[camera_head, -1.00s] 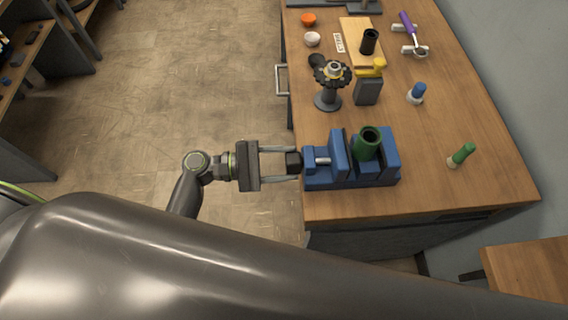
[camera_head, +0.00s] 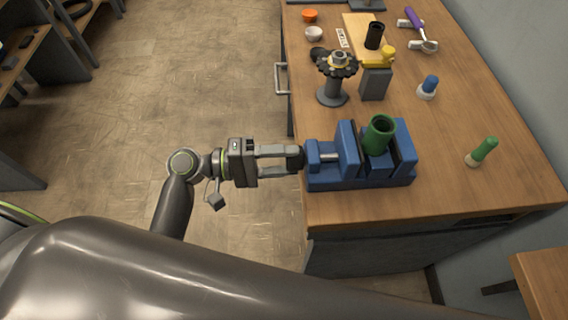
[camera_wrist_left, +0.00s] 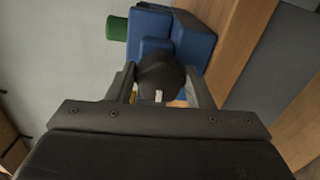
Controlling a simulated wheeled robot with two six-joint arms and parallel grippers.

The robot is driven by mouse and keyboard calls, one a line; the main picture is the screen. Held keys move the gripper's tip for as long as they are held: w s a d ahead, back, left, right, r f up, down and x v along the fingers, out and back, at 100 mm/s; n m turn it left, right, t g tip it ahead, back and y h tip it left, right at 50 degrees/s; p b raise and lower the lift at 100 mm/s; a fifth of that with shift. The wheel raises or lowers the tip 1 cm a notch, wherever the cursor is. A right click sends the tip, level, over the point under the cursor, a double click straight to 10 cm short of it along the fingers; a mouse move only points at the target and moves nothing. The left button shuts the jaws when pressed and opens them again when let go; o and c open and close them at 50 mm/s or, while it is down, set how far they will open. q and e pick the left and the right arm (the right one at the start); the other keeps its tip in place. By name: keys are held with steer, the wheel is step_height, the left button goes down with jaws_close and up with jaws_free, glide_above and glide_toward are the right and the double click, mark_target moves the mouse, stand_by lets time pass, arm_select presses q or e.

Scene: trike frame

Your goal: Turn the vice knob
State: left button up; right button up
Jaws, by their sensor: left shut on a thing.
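The blue vice (camera_head: 346,180) sits at the left edge of the wooden bench, with a green cylinder (camera_head: 379,134) standing upright between its jaws. The dark vice knob (camera_head: 297,158) sticks out from the vice's left end, past the bench edge. My left gripper (camera_head: 294,158) comes in from the left and is shut on the knob. In the left wrist view the round black knob (camera_wrist_left: 160,76) lies between the two fingers, with the blue vice (camera_wrist_left: 188,40) behind it. The knob is partly covered by the fingers in the head view. My right gripper is not in view.
Open floor (camera_head: 200,80) lies left of the bench.

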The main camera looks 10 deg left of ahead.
arm_select(q)
steer(key=shift+f+m+b, duration=0.2)
steer(key=shift+m+b, duration=0.15)
steer(key=shift+m, duration=0.05)
stand_by(0.4)
steer(key=o, duration=1)
steer(key=shift+r, duration=0.1)
steer(key=shift+b+v, duration=1.5)
steer(key=shift+v, duration=7.25)
